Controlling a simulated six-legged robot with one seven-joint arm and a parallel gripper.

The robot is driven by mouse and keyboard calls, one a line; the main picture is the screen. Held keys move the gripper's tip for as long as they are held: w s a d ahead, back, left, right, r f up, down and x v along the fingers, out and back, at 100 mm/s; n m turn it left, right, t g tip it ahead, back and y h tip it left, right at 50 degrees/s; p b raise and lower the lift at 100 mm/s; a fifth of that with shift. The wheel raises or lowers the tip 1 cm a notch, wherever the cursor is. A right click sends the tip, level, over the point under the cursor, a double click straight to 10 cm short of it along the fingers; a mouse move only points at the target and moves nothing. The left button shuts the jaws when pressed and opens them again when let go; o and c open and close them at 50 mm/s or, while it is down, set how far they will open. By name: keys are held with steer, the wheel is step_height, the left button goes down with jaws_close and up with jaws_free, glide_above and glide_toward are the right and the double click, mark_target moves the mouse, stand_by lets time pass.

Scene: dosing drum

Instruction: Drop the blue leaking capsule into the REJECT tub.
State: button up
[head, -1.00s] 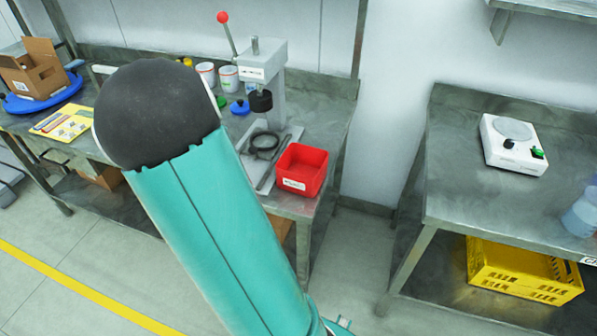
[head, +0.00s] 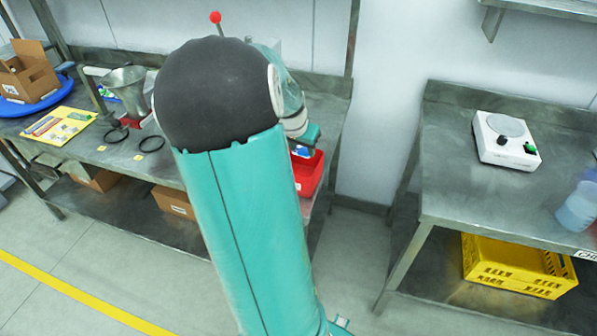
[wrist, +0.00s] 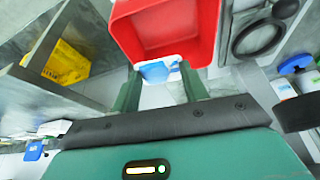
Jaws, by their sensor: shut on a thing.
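The red tub (head: 312,178) stands at the right end of the left bench, partly hidden by my arm in the head view. In the wrist view its open inside (wrist: 168,30) shows just ahead of my fingers. My gripper (wrist: 160,85) is shut on the blue capsule (wrist: 157,69), which sits between the fingertips and overlaps the tub's near wall in that view. In the head view the blue capsule (head: 303,151) shows at the tub's back left part, under my gripper. I cannot tell its exact height over the rim. The tub's label is too small to read.
A press with a red-knobbed lever (head: 215,18) stands behind my arm, mostly hidden. A metal funnel (head: 127,88) and dark rings (head: 151,144) are on the left bench.

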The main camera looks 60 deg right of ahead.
steer(key=shift+f, duration=1.45)
steer(key=o, duration=1)
steer(key=shift+o, duration=0.2)
steer(key=v, duration=1.4)
steer(key=shift+w, duration=0.1)
